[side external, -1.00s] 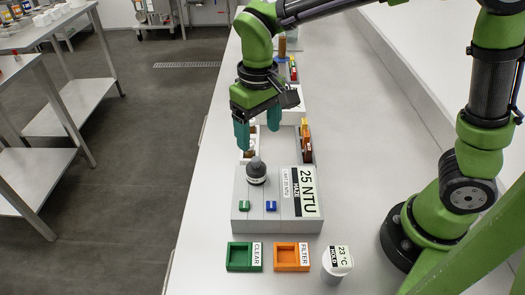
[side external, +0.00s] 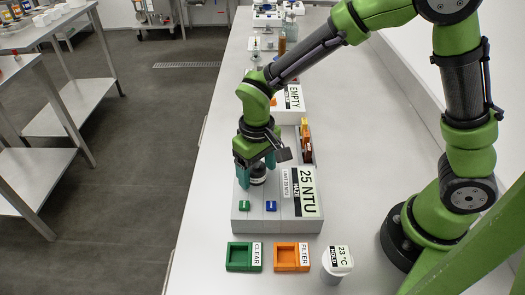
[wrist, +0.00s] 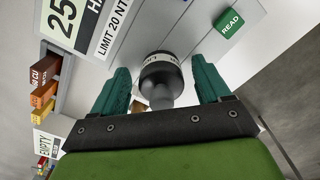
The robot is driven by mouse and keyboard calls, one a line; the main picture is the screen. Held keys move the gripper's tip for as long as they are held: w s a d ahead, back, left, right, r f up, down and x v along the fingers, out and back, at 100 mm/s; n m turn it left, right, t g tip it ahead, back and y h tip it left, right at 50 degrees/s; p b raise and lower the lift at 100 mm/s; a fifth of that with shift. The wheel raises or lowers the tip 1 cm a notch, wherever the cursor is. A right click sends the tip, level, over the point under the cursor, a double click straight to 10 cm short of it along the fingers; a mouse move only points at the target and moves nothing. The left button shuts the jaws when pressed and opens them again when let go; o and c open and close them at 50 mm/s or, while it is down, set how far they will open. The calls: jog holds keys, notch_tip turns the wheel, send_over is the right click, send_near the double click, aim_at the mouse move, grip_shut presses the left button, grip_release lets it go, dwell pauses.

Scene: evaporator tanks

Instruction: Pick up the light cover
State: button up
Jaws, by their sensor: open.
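The light cover is a dark grey, knobbed cap (side external: 258,174) with a pale band around its lower edge. It stands on the grey 25 NTU instrument (side external: 277,188). In the wrist view the cover (wrist: 161,75) shows between the two teal fingers, with space on both sides. My gripper (side external: 256,176) is open and lowered over the cover, fingers pointing down. The fingers partly hide the cover in the side view. Whether a finger touches it is hard to tell.
A green READ button (wrist: 230,22) and a blue button (side external: 271,206) sit on the instrument. Green CLEAR (side external: 243,257) and orange FILTER (side external: 291,257) trays and a white 23 °C cup (side external: 337,262) stand in front. A rack of coloured blocks (side external: 306,142) stands behind.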

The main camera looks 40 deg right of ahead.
jog(key=c, duration=1.1)
jog(key=shift+c, duration=0.2)
jog(key=shift+r, duration=0.1)
